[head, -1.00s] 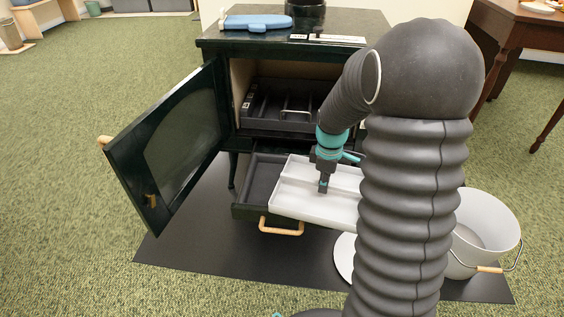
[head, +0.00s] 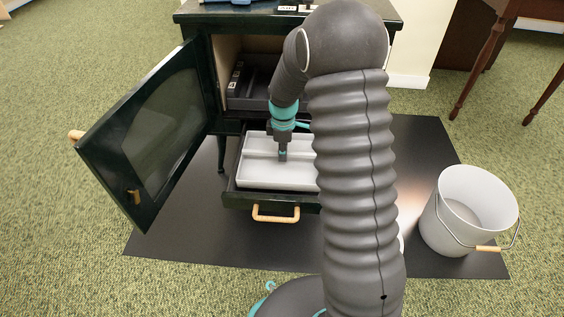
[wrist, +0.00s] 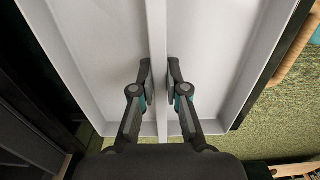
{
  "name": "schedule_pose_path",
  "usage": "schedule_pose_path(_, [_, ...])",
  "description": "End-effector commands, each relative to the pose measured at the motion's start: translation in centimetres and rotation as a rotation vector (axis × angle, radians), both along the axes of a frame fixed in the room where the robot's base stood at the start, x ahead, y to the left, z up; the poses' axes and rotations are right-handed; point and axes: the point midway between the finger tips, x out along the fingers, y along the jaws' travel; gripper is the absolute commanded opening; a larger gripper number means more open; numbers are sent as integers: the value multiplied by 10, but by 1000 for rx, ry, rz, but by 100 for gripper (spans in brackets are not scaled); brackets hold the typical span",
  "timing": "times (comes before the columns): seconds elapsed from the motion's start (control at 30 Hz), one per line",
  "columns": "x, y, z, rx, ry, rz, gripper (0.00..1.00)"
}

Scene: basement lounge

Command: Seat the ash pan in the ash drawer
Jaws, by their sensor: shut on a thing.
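The ash pan (head: 262,176) is a shallow pale grey tray with a raised divider down its middle. My gripper (head: 282,156) is shut on that divider, one finger on each side, as the wrist view (wrist: 159,78) shows. The pan lies over the pulled-out dark ash drawer (head: 238,196), roughly lined up with it, its left end near the drawer's left wall. The drawer front shows beside the pan's long edge in the wrist view (wrist: 286,50). My arm hides the pan's right end in the head view. I cannot tell whether the pan rests on the drawer floor.
The dark green stove (head: 190,14) stands behind, its glazed door (head: 150,140) swung open to the left. The drawer's wooden handle (head: 275,213) faces front. A pale bucket (head: 450,215) stands on the black mat (head: 180,245) at right. A wooden table (head: 488,45) is at far right.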

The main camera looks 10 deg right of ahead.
Motion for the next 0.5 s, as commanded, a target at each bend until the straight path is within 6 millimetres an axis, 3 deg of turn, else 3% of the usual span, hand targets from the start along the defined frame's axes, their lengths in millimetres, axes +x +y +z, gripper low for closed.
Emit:
schedule_pose_path(0.17, [4,4,-7,0,0,0,0])
schedule_pose_path(0.5, [3,3,-43,0,0,0,0])
